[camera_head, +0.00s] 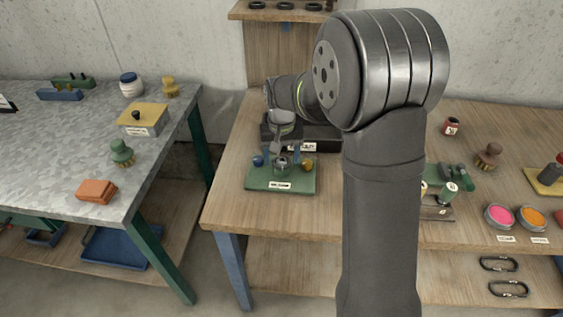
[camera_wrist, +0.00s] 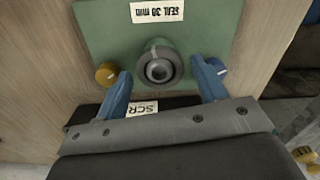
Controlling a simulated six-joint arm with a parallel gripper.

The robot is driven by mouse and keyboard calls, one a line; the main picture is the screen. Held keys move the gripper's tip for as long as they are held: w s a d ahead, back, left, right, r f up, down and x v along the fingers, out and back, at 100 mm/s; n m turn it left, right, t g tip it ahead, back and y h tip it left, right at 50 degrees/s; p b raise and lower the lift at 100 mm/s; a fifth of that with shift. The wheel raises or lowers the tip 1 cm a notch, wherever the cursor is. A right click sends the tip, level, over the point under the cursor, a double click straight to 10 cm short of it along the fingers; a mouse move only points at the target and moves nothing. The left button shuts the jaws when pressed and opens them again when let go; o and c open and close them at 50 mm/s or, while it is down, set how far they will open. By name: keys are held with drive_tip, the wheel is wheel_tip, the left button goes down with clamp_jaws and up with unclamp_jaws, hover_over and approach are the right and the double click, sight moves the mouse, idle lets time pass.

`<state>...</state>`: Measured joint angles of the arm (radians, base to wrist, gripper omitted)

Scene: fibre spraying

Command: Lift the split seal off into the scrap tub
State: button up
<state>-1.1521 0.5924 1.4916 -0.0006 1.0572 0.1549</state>
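The plate bears an upside-down label reading SEAL 30 mm. In the head view the green plate (camera_head: 300,183) stands on the wooden bench. My gripper (camera_wrist: 161,68) is open, with one blue finger on each side of the ring and gaps to it. The black scrap tub (camera_head: 318,133) is behind the plate in the head view, partly hidden by my arm. In the wrist view its label shows only as SCR.
A gold knob (camera_wrist: 105,73) and a blue knob (camera_wrist: 216,67) flank the post close to my fingers. A small stand with a green clamp (camera_head: 450,178) and pink and orange tins (camera_head: 499,216) lie to the right. Bare bench lies left of the plate.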

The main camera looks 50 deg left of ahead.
drive_tip(key=c, duration=0.9)
drive_tip(key=shift+r, duration=0.6)
drive_tip(key=r, duration=0.2)
drive_tip(key=d+r, duration=0.1)
drive_tip(key=shift+w+r, duration=0.35)
drive_tip(key=w+d+r, duration=0.5)
drive_tip(key=d+r, duration=0.1)
drive_tip(key=d, duration=0.2)
drive_tip(key=m, duration=0.2)
hover_over(311, 135)
drive_tip(key=s+d, duration=0.3)
wheel_tip(311, 135, down, 4)
drive_tip(key=f, duration=0.1)
wheel_tip(311, 135, down, 10)
drive_tip(key=shift+s+r, duration=0.15)
drive_tip(key=shift+r, duration=0.1)
